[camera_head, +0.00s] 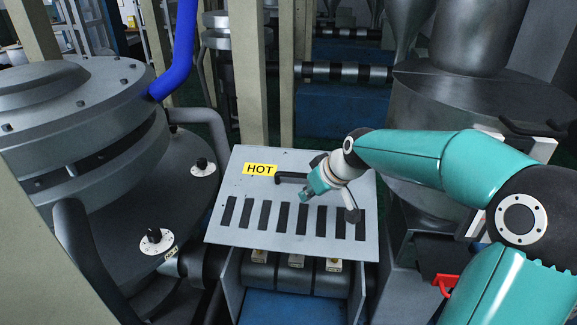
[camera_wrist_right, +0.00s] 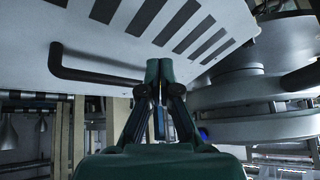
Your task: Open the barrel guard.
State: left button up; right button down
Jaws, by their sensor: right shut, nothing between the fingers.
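The barrel guard (camera_head: 228,190) is a light grey panel with a row of dark slots and a yellow HOT label (camera_head: 260,169). It sits over the barrel, and dark barrel parts (camera_head: 258,272) show below its near edge. Its black bar handle (camera_head: 290,177) is beside the label; in the wrist view the handle (camera_wrist_right: 95,75) lies left of my fingertips. My right gripper (camera_head: 305,195) is over the guard's face, close to the handle's right end. In the wrist view its fingers (camera_wrist_right: 159,68) are together and empty, apart from the handle. My left gripper is not in view.
A round grey machine head (camera_head: 75,110) with a blue hose (camera_head: 181,45) stands at the left. Beige posts (camera_head: 247,70) rise behind the guard. A large grey hopper unit (camera_head: 450,95) stands at the back right. A red part (camera_head: 446,283) is low at the right.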

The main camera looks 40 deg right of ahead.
jog(key=w+d+r+m+g+h+b, duration=0.2)
jog(key=w+d+r+m+h+b, duration=0.1)
jog(key=r+m, duration=0.25)
jog(key=w+d+r+m+g+h+b, duration=0.1)
jog(key=w+d+r+m+h+b, duration=0.25)
jog(key=r+m, duration=0.2)
jog(key=w+a+n+b, duration=0.1)
jog(key=w+a+n, duration=0.1)
jog(key=w+a, duration=0.15)
jog(key=shift+y, duration=0.45)
jog(key=x, duration=0.9)
jog(key=shift+w+a+f+p, duration=0.15)
jog(key=shift+a+f+p, duration=0.15)
jog(key=shift+f, duration=0.05)
jog(key=shift+s+a+f+t+b, duration=0.35)
jog(key=shift+a+f+b, duration=0.2)
jog(key=shift+f, duration=0.25)
jog(key=shift+s+a+f, duration=0.4)
jog(key=shift+a+f, duration=0.15)
jog(key=shift+f, duration=0.1)
